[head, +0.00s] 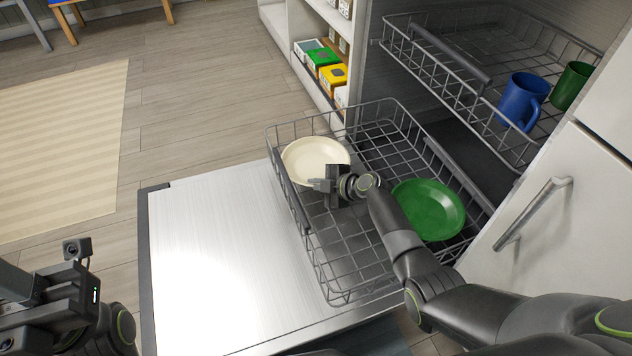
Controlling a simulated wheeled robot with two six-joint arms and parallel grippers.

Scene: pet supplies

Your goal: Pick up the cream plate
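The cream plate (312,154) lies in the far left part of the pulled-out lower dishwasher rack (347,258). My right gripper (318,184) is over the plate's near edge and hides part of it. Its fingers point left; whether they are open, shut or touching the rim cannot be made out. My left gripper (75,262) is at the lower left, away from the rack, and its finger gap is not clear.
A green plate (429,208) lies in the same rack, right of my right forearm. The upper rack holds a blue mug (522,101) and a green mug (571,86). The open dishwasher door (215,250) is bare. Shelves with boxes (324,58) stand behind.

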